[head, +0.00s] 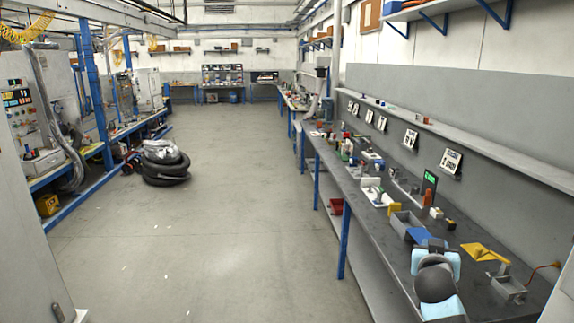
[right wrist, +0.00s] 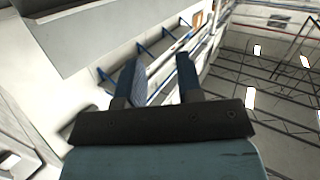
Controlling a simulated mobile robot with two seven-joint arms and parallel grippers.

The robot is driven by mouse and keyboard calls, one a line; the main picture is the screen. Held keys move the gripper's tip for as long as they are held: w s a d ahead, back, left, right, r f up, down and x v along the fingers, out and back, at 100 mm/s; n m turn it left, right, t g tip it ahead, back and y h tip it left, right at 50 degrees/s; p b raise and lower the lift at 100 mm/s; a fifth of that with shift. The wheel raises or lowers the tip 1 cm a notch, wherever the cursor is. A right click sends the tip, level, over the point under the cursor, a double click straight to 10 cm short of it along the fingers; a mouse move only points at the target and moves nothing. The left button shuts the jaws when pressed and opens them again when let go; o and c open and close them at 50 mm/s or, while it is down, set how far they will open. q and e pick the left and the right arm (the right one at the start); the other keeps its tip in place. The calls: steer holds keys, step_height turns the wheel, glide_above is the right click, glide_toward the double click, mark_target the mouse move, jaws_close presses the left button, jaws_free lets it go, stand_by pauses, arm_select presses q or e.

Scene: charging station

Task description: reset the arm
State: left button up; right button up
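My right arm (head: 436,282) shows at the lower right of the head view, light blue with dark joints, above the front edge of the long workbench. In the right wrist view my right gripper (right wrist: 157,70) has its two dark fingers apart with nothing between them. Beyond the fingers are a wall shelf with blue brackets, and the ceiling with lit lamps to the right. My left arm and left gripper are not in view.
The long grey workbench (head: 392,240) runs along the right, with a grey bin (head: 407,223), a yellow object (head: 484,252) and several small items. A wall shelf (head: 480,146) is above it. Black stacked tires (head: 165,169) stand at left. The middle floor (head: 210,220) is clear.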

steer(key=s+a+f+n+g+y, duration=0.1)
steer(key=s+a+f+n+y, duration=0.25)
steer(key=s+f, duration=0.55)
steer(key=s+a+f+n+y, duration=0.25)
steer(key=s+a+f, duration=0.25)
steer(key=f, duration=0.8)
steer(key=s+a+f+y, duration=0.1)
steer(key=s+a+f, duration=0.1)
steer(key=s, duration=0.5)
steer(key=s+a+f+g+y, duration=0.1)
steer(key=s+a+f+y, duration=0.1)
steer(key=s+f, duration=0.3)
steer(key=s+a+f+n+g+y, duration=0.1)
steer(key=s+a+f, duration=0.2)
steer(key=s, duration=0.6)
steer(key=shift+s+f+y, duration=0.3)
steer(key=shift+s+f, duration=0.1)
steer(key=shift+f, duration=0.1)
steer(key=shift+s+d, duration=0.1)
steer(key=shift+d, duration=0.1)
